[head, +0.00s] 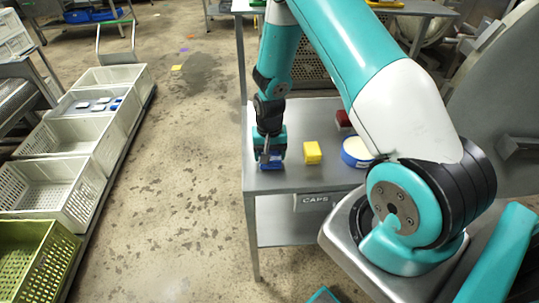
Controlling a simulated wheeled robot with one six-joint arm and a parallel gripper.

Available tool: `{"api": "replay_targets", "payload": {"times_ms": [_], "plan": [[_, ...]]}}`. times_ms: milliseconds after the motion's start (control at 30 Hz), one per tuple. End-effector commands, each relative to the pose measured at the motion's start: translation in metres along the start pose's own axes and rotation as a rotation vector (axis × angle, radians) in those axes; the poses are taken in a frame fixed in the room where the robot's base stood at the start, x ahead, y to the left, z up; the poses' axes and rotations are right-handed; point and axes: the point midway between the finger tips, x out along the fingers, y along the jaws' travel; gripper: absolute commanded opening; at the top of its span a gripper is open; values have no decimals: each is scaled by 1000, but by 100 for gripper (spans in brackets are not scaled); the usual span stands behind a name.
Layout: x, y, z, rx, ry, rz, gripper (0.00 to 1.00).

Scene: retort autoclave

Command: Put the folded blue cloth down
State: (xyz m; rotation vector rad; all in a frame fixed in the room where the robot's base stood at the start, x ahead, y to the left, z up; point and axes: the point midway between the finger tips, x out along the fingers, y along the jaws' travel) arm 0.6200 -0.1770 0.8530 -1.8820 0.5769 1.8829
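The folded blue cloth (271,165) is at the front left part of the metal table (290,182). My gripper (270,158) points down right at the cloth, and its fingers overlap the top of it. The fingers are small and dark here, so I cannot tell whether they are shut on the cloth or apart. I also cannot tell whether the cloth rests fully on the table top.
A yellow block (312,152), a blue-rimmed round container (356,152) and a dark red item (343,119) stand to the right on the table. A "CAPS" label (315,200) hangs on its front edge. White crates (75,140) line the floor at left.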

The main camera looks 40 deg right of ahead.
Motion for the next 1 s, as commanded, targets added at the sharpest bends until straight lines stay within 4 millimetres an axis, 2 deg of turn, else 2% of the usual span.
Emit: {"api": "replay_targets", "payload": {"times_ms": [100, 867, 900, 1000], "plan": [[11, 0, 1, -1, -1, 1, 38], [30, -1, 1, -2, 0, -3, 38], [30, -1, 1, -2, 0, -3, 75], [31, -1, 1, -1, 0, -2, 94]]}}
